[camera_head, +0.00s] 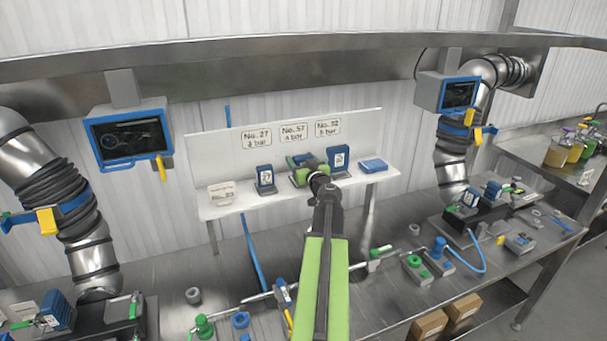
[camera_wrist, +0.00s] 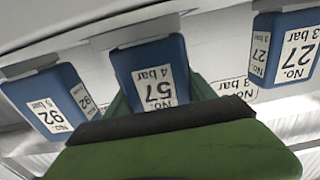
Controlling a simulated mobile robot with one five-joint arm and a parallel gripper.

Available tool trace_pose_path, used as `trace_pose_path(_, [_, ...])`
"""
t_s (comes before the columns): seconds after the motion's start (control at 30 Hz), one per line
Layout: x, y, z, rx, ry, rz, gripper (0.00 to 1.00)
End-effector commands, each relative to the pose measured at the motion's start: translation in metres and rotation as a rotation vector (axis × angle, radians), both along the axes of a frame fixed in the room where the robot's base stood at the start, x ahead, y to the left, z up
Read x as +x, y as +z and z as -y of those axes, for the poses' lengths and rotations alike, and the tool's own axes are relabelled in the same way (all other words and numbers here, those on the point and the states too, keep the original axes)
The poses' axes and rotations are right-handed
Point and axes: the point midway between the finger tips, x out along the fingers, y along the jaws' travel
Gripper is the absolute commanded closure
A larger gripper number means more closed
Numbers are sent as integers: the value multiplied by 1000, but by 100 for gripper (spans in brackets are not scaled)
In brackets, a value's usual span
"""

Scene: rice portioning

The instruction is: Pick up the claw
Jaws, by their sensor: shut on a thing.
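The claw, a blue block labelled No. 57, 4 bar (camera_wrist: 152,72), shows in the middle of the wrist view, with its label upside down. In the head view only some of its blue top (camera_head: 298,159) shows; my gripper and arm hide the rest. My green gripper (camera_head: 308,174) is at the middle of the white wall shelf, shut on this claw. In the wrist view the green finger with its dark pad (camera_wrist: 180,140) covers the claw's near end. I cannot tell whether the claw still rests on the shelf.
Blue blocks No. 27 (camera_head: 265,179) and No. 92 (camera_head: 338,158) stand close on either side. A white box (camera_head: 222,194) and a blue flat box (camera_head: 373,166) sit at the shelf (camera_head: 215,211) ends. Fittings and hoses crowd the steel bench below.

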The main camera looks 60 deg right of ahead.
Motion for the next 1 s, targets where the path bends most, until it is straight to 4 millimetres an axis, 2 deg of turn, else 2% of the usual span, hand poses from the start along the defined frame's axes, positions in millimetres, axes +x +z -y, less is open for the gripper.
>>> trace_pose_path(0.03, [1,0,-1,1,1,1,58])
trace_pose_path(0.37, [2,0,-2,0,3,1,100])
trace_pose_path(0.73, [3,7,-2,1,4,2,100])
trace_pose_path(0.87, [3,23,-3,0,4,1,100])
trace_pose_path(1.0, [3,51,-3,0,5,1,100])
